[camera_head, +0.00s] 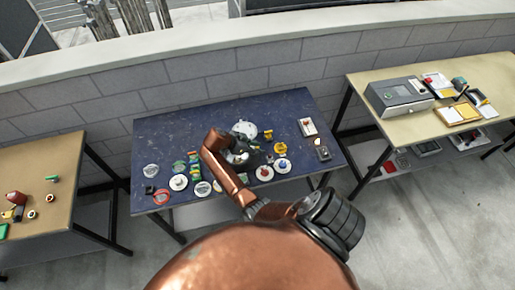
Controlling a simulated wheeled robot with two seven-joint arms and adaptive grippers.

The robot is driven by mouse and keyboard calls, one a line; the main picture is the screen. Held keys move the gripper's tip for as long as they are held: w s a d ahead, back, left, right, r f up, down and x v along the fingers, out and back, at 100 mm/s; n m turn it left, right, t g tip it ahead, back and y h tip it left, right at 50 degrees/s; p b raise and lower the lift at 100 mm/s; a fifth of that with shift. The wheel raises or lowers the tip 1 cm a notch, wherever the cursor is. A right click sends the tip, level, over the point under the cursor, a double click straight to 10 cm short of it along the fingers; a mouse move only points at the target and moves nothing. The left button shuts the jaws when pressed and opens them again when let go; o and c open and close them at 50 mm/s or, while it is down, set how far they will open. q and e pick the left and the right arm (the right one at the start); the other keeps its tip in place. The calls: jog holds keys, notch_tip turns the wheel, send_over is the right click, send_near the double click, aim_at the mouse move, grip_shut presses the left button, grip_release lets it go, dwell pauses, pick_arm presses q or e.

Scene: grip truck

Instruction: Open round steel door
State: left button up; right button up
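I cannot make out a round steel door for certain. A pale round object (245,128) sits on the dark blue table (165,128), just behind my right gripper, and is partly hidden by it. My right gripper (242,153) is over the middle of this table at the end of my copper-coloured arm. It is dark and small in the view, so its fingers and any contact with the things around it are unclear. My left gripper is not in view.
A brown table (60,150) stands left. A beige table (440,120) with a grey box (400,93) stands right. A block wall (180,78) runs behind.

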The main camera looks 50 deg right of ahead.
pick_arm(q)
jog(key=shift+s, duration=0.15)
pick_arm(e)
jog(key=shift+o, duration=0.6)
jog(key=shift+w+a, duration=0.1)
jog(key=v, duration=1.2)
jog(key=shift+f, duration=0.1)
